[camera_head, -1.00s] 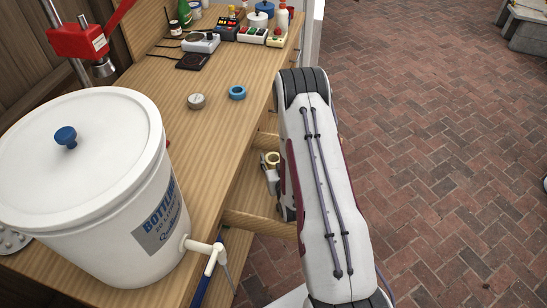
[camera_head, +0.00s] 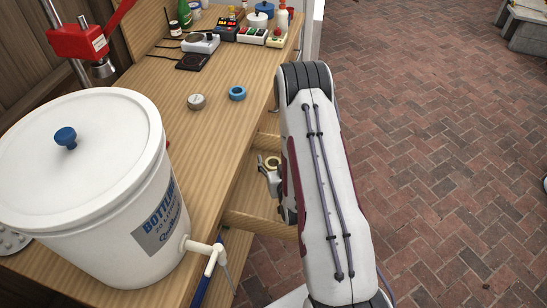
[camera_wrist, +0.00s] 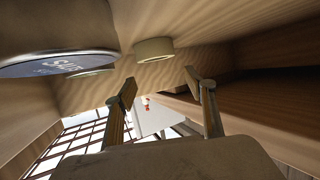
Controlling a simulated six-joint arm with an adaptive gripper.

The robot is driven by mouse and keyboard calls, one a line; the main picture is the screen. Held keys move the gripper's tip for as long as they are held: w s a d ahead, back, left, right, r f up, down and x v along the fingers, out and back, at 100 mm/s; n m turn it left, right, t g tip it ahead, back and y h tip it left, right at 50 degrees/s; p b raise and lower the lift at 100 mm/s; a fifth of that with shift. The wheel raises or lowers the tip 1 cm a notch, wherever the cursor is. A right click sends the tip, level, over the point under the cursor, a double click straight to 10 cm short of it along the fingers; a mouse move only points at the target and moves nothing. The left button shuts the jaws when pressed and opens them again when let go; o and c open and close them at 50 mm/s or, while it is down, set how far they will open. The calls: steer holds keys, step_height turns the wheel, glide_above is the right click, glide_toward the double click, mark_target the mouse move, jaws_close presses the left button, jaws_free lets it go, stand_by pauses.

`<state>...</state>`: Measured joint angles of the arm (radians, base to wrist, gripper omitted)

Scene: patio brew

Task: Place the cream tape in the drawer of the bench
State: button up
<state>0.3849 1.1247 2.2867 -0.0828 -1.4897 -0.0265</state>
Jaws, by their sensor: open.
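The cream tape (camera_head: 272,162) is a small ring inside the open drawer (camera_head: 255,222) of the bench (camera_head: 150,100). In the wrist view the tape (camera_wrist: 154,50) rests against the drawer's bare wooden floor, beyond the fingertips. My gripper (camera_wrist: 160,88) is open, with a clear gap between its fingers and the tape outside them. In the head view my gripper (camera_head: 268,170) shows only in part at the drawer, beside the tape; my arm hides the rest.
A dark disc with lettering (camera_wrist: 62,62) lies near the tape in the wrist view. A white bucket with a spigot (camera_head: 95,190) stands on the bench at left. A blue ring (camera_head: 237,92) and a grey ring (camera_head: 197,101) lie on the benchtop.

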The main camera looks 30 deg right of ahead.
steer(key=shift+v, duration=2.75)
steer(key=a+r+n+g+y, duration=0.15)
steer(key=a+r, duration=0.25)
steer(key=r, duration=0.5)
steer(key=a+r+g+y, duration=0.1)
steer(key=a+r+g, duration=0.15)
steer(key=r, duration=0.75)
steer(key=s+a+r+g, duration=0.1)
steer(key=s+a+r, duration=0.2)
steer(key=s, duration=0.5)
steer(key=s+a+r+n+g+y, duration=0.1)
steer(key=s+a+r, duration=0.3)
steer(key=s, duration=0.5)
steer(key=s+a+r+n+g, duration=0.1)
steer(key=s+a+r, duration=0.3)
steer(key=s, duration=0.5)
step_height(320, 180, up, 3)
steer(key=shift+a+f+g, duration=0.1)
steer(key=shift+a+g, duration=0.05)
steer(key=shift+g, duration=0.25)
